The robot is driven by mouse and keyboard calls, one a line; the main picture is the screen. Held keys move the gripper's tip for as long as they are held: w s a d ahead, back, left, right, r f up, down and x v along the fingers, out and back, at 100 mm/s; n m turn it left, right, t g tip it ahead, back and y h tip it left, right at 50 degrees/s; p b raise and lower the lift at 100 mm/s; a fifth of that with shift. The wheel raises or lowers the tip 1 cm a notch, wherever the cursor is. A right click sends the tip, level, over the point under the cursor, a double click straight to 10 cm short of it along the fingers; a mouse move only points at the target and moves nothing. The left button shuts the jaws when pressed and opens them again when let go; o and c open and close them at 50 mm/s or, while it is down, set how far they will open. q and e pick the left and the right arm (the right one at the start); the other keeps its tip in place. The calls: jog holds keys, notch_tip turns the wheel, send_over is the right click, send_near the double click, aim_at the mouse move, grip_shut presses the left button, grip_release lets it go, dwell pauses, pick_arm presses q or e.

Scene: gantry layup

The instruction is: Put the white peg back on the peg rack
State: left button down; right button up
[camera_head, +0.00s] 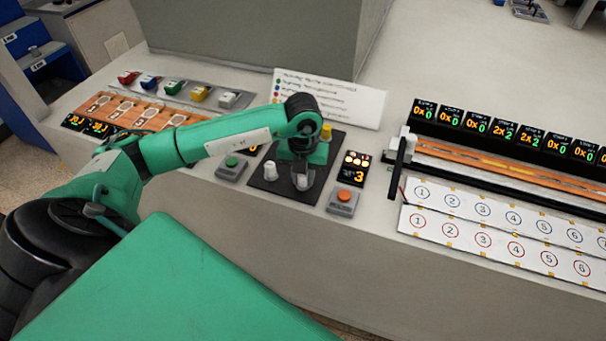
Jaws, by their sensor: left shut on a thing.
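My left gripper (301,178) points down over a black board (260,186). It is shut on a small pale piece, apparently a white peg, mostly hidden by the fingers, low at the board; I cannot tell if it touches. Another white peg-like piece (270,168) stands on the board just left of the gripper. A yellow piece (326,131) shows behind it. At the back left, a grey strip (186,95) that looks like the peg rack holds red, blue, green, yellow and white pieces in a row; the white piece (228,99) is at its right end. My right gripper is not in view.
A green button box (231,168) and an orange button box (342,202) flank the black board. A white sign (350,101) stands behind it. Wooden trays (135,113) lie left. Numbered white strips (485,212) and a row of displays (505,130) fill the right.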

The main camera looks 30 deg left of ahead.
pick_arm(q)
jog(key=shift+f, duration=0.2)
jog(key=c, duration=1.2)
grip_release()
jog(key=shift+r, duration=0.1)
jog(key=shift+r, duration=0.3)
notch_tip(320, 180, up, 10)
jog(key=b, duration=0.2)
jog(key=shift+r+b, duration=0.2)
jog(key=shift+b, duration=0.2)
jog(key=shift+r, duration=0.7)
